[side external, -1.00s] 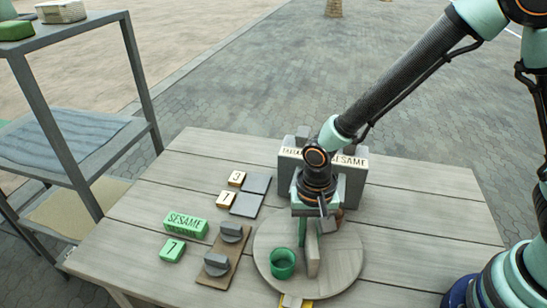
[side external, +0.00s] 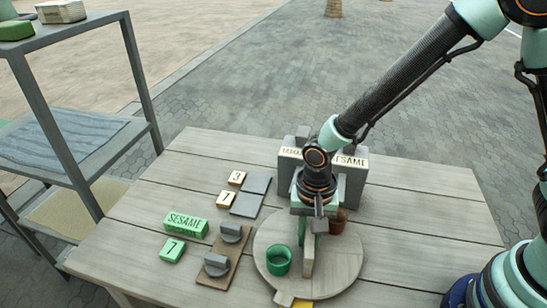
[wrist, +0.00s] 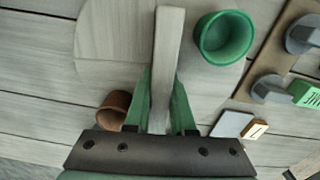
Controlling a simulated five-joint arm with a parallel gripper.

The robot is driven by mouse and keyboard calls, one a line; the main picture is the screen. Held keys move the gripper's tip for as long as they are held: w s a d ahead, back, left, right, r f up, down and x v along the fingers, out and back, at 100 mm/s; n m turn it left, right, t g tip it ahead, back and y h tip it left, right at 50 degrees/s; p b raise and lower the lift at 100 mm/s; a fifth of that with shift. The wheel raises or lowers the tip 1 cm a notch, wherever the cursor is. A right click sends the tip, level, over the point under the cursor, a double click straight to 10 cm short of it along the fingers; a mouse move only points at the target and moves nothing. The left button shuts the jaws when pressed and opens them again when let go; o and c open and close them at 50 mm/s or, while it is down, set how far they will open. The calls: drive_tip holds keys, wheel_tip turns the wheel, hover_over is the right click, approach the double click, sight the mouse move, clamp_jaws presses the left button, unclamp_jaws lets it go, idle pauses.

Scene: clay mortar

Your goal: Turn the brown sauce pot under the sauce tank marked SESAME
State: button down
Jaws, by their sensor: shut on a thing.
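The brown sauce pot (side external: 338,222) stands on the far right of the round wooden turntable (side external: 345,262), partly hidden behind my gripper. It also shows in the wrist view (wrist: 113,108), left of my fingers. The sauce tank marked SESAME (side external: 351,161) is the right one of two grey tanks behind the turntable; my arm partly covers them. The brown pot is in front of the tanks, toward the SESAME side. A green pot (side external: 279,261) stands on the turntable's left. My gripper (wrist: 163,95) is shut on the turntable's wooden bar (wrist: 169,40).
A yellow mark (side external: 301,304) lies at the front edge. The table's right side is clear.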

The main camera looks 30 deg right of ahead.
drive_tip(key=c, duration=0.8)
unclamp_jaws()
drive_tip(key=shift+o, duration=0.2)
wheel_tip(320, 180, up, 12)
drive_tip(key=shift+r, duration=0.1)
drive_tip(key=s+d+r+n+t, duration=0.1)
drive_tip(key=d+r+n+t, duration=0.1)
drive_tip(key=d+r, duration=0.3)
drive_tip(key=s+d+r+n+t, duration=0.2)
drive_tip(key=d+r+n, duration=0.3)
drive_tip(key=d, duration=0.8)
drive_tip(key=shift+r+n+t, duration=0.25)
drive_tip(key=shift+n+t, duration=0.05)
drive_tip(key=shift+t, duration=0.5)
